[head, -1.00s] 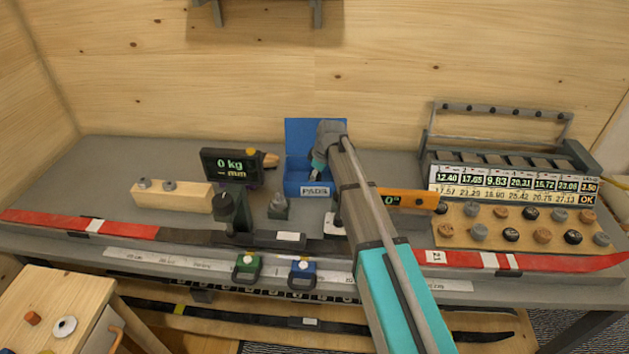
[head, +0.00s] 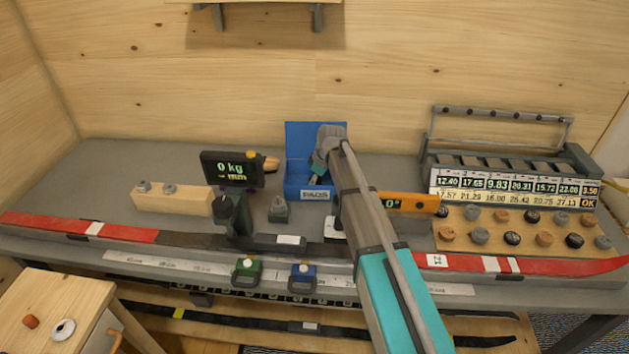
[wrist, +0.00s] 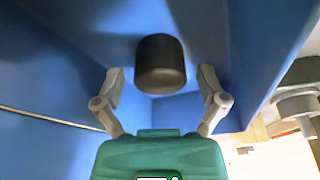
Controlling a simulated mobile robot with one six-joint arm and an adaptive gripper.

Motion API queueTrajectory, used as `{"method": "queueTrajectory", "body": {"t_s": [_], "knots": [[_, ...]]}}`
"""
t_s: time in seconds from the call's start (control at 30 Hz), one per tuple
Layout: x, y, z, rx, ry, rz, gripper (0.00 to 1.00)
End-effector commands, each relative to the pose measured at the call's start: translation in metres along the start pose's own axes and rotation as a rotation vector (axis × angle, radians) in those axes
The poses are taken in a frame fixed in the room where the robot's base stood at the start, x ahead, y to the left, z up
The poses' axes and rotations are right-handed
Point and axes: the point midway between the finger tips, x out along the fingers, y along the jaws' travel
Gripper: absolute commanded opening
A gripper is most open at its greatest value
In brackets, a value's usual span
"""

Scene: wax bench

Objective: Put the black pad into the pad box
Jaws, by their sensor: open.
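The blue pad box (head: 294,190), labelled PADS, stands open at the back middle of the bench with its lid raised. My gripper (head: 315,178) reaches down into it from the right. In the wrist view the black pad (wrist: 160,62), a short dark cylinder, is between the spread fingertips of my gripper (wrist: 160,80), with a gap on either side. Blue box surfaces (wrist: 45,65) surround the pad there. Whether the pad rests on the box floor is hard to tell. In the head view my gripper and the box front hide the pad.
A digital display (head: 230,168) and a wooden block (head: 172,199) stand left of the box. An orange level (head: 408,203) is close to its right. A red-and-black ski (head: 110,231) spans the bench front. A pegboard with several knobs (head: 520,228) lies at right.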

Motion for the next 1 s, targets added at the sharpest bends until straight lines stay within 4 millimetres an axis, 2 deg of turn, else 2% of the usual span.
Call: {"method": "queueTrajectory", "body": {"t_s": [0.43, 1.0], "knots": [[-0.010, 0.000, -0.001, 0.001, 0.000, 0.000, 0.91], [-0.057, 0.000, -0.001, 0.002, 0.000, 0.000, 0.91]]}}
